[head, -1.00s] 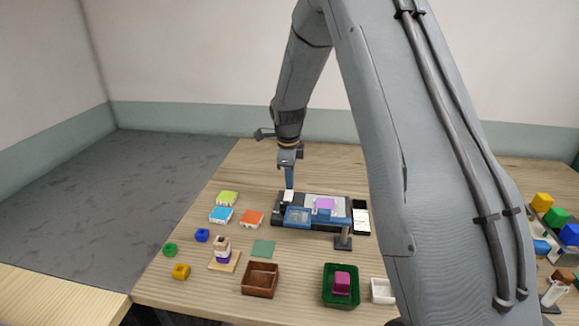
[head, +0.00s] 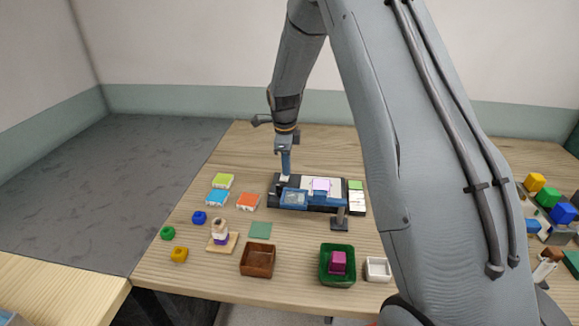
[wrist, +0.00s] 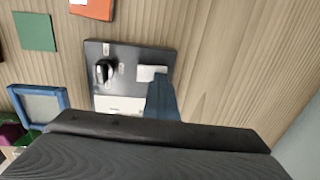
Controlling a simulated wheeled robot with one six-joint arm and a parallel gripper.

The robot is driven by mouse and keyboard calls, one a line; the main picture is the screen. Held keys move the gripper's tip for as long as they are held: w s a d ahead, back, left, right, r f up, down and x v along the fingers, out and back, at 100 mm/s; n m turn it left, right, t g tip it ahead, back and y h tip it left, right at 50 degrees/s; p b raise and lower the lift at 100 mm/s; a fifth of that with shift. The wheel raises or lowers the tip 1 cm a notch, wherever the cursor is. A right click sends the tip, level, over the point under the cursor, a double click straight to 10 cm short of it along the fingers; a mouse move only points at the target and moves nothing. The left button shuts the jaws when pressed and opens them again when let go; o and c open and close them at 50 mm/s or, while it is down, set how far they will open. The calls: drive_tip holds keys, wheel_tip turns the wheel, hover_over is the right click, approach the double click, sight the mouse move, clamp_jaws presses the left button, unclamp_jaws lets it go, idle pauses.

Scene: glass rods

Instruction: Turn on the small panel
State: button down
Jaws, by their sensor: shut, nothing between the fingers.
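A dark panel (head: 275,196) lies at the middle of the table in the head view. In the wrist view the dark panel (wrist: 130,57) carries a black knob (wrist: 106,71), a white switch (wrist: 149,72) and a white plate (wrist: 118,105). My gripper (head: 286,174) is shut and empty, pointing down at the panel's left end. In the wrist view its blue fingers (wrist: 160,98) reach the white switch and partly cover it; I cannot tell whether they touch. At the right end is a narrow white piece (head: 357,201) with a green top (head: 356,185).
Coloured tiles (head: 217,197) lie left. A brown box (head: 258,260), green box (head: 337,264) and white box (head: 377,268) stand nearer. Bare table lies behind the panel.

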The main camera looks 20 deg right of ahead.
drive_tip(key=shift+s+f, duration=0.1)
drive_tip(key=shift+s+a+p, duration=0.4)
drive_tip(key=shift+s, duration=0.3)
drive_tip(key=shift+r, duration=0.25)
drive_tip(key=shift+r, duration=0.35)
wheel_tip(320, 180, up, 13)
drive_tip(key=s+b, duration=0.1)
drive_tip(key=s, duration=0.1)
drive_tip(key=shift+a, duration=0.45)
